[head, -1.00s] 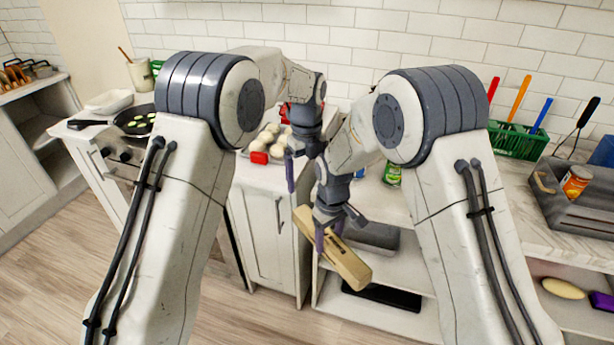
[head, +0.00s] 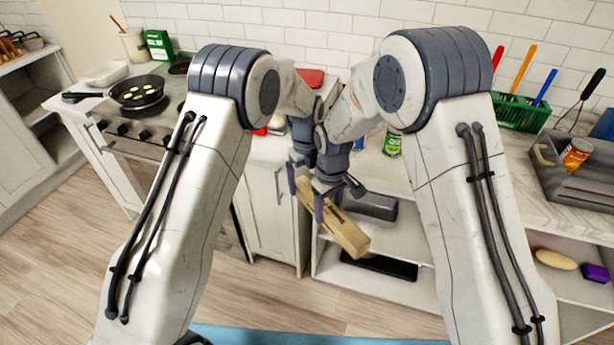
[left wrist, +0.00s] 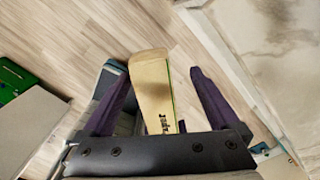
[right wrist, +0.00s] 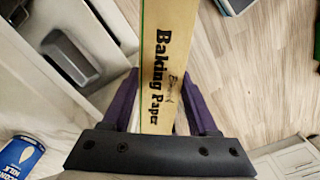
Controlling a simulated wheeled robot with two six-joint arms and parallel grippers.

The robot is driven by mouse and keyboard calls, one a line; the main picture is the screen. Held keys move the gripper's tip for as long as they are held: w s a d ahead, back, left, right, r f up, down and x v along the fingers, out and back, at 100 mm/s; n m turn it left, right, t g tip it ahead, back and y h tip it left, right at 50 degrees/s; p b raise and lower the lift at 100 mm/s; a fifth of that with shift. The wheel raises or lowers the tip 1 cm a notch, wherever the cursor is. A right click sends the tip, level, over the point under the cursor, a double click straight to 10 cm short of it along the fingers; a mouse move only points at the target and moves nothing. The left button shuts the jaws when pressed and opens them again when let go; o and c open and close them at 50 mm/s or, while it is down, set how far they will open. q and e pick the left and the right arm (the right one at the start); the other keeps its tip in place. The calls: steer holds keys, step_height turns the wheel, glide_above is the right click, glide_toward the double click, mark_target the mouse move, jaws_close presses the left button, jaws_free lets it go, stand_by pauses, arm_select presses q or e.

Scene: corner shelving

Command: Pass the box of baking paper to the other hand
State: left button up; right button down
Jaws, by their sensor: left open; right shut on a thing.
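The box of baking paper (head: 347,235) is long and tan and hangs tilted in front of the lower cupboards in the head view. My right gripper (head: 326,204) is shut on it, and in the right wrist view the box (right wrist: 168,50) lies between the purple fingers with its "Baking Paper" print showing. My left gripper (head: 298,178) is open at the box's upper left end. In the left wrist view the end of the box (left wrist: 152,88) stands between the two spread purple fingers, apart from the right one. Contact with the left finger is unclear.
The counter holds a frying pan (head: 137,91), a green can (head: 392,143), a green basket (head: 520,113) of utensils and a grey crate (head: 570,185). Open shelves (head: 330,270) with dark trays lie behind and below the box. The floor at left is clear.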

mark_target(328, 208)
arm_select(q)
jaws_close()
arm_select(e)
steer(key=shift+c, duration=0.4)
jaws_free()
step_height(328, 208, up, 12)
steer(key=s+d+r, duration=0.1)
steer(key=s+r, duration=0.1)
steer(key=s, duration=1.1)
steer(key=s+d+r+y, duration=0.1)
steer(key=s+d, duration=0.1)
steer(key=s, duration=1.1)
steer(key=shift+s+d+r+m, duration=0.15)
steer(key=shift+s+r+m, duration=0.2)
steer(key=shift+s+m, duration=0.05)
